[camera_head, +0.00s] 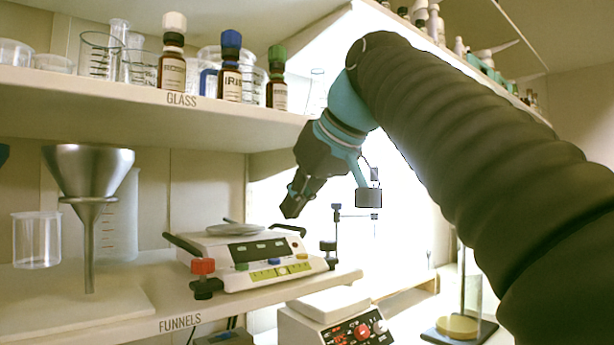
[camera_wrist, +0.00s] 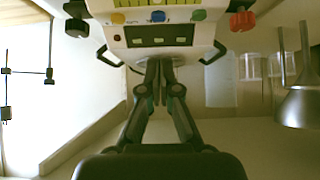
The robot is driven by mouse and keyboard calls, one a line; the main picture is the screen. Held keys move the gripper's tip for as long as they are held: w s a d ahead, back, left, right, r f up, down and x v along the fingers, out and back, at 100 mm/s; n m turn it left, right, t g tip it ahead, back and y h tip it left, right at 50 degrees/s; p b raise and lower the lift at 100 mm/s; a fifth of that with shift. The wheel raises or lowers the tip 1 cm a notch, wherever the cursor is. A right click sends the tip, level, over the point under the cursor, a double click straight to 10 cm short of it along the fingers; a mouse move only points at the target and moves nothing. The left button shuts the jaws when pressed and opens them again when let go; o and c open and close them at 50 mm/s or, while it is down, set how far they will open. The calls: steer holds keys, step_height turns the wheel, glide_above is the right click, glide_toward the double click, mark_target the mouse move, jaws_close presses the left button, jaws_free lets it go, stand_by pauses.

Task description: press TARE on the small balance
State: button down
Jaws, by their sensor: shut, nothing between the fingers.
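The small balance (camera_head: 255,262) stands on the shelf labelled FUNNELS, with a round pan on top, dark display windows and a yellow strip with green, blue and orange-yellow buttons on its front. I cannot read which button is TARE. The wrist view shows the balance (camera_wrist: 160,52) upside down, with a green button (camera_wrist: 199,15), a blue one (camera_wrist: 158,16) and a yellow one (camera_wrist: 118,18). My gripper (camera_head: 291,210) is shut and empty, above the balance's right side. In the wrist view its closed fingertips (camera_wrist: 153,66) point toward the balance, below the display windows; contact cannot be told.
A red knob (camera_head: 203,267) sits at the balance's front left corner, and black handles flank it. A metal funnel (camera_head: 88,170) stands left. Below right is a device with red buttons (camera_head: 345,328). The bottle shelf (camera_head: 150,100) hangs above, left of my arm.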

steer(key=shift+v, duration=2.4)
steer(key=s+d+f+m+h, duration=0.1)
steer(key=s+f, duration=0.4)
steer(key=f, duration=1)
steer(key=s+d+f+m+g+h, duration=0.1)
steer(key=s+d+f, duration=0.4)
steer(key=f, duration=1.1)
steer(key=s+d+f+m+g+h, duration=0.1)
steer(key=s+d+f+m+h, duration=0.2)
steer(key=f, duration=1.2)
steer(key=shift+s+d+f+m, duration=0.3)
steer(key=shift+s+d+m, duration=0.45)
steer(key=shift+s+m, duration=0.2)
